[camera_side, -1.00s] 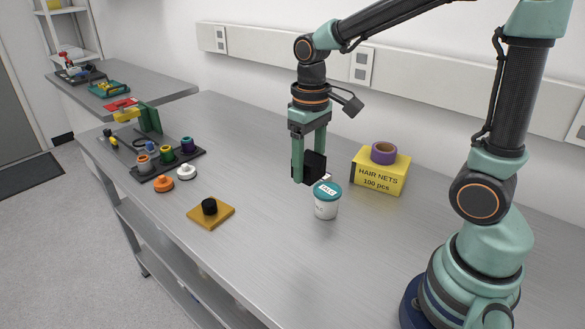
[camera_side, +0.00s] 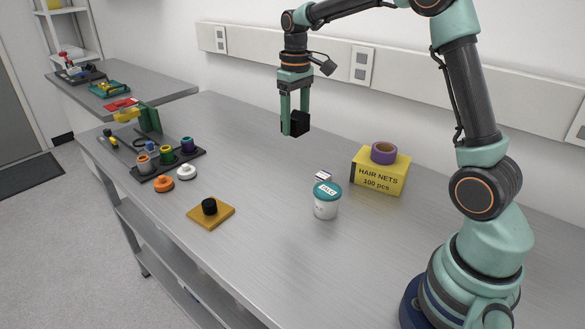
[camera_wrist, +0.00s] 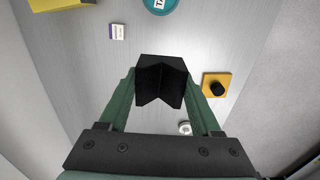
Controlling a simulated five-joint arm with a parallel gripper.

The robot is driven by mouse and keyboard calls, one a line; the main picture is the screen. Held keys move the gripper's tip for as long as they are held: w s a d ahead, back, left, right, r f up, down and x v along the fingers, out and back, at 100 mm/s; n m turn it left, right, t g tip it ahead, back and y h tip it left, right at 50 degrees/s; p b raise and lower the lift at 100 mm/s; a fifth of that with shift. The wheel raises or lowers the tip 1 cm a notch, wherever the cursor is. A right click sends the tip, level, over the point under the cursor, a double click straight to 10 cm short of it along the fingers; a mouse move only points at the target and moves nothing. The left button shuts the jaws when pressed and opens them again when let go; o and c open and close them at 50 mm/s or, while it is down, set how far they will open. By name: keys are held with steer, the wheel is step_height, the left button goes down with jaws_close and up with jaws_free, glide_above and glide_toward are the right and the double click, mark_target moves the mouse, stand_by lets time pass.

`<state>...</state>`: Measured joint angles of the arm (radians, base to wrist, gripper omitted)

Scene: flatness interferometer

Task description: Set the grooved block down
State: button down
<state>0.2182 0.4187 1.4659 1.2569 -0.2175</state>
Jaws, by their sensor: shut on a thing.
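The grooved block is black with a V-shaped notch and shows in the wrist view (camera_wrist: 160,80) between the two green fingers. In the side view the block (camera_side: 298,123) hangs well above the bench. My gripper (camera_side: 292,126) is shut on it, with one finger partly covering it. The gripper also fills the lower part of the wrist view (camera_wrist: 160,92). The grey metal bench (camera_side: 262,210) below the block looks bare.
A white tub with a teal lid (camera_side: 326,200), a small white box (camera_side: 323,176) and a yellow hair nets box (camera_side: 380,172) with a purple roll (camera_side: 383,152) stand to the right. An amber plate with a black knob (camera_side: 211,213) lies in front. A dark spool tray (camera_side: 165,163) is at left.

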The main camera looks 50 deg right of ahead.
mark_target(296, 193)
steer(key=shift+w+d, duration=0.5)
steer(key=shift+d, duration=0.3)
step_height(296, 193, down, 20)
steer(key=shift+w+d, duration=0.1)
steer(key=shift+f, duration=0.1)
steer(key=shift+c, duration=0.4)
jaws_free()
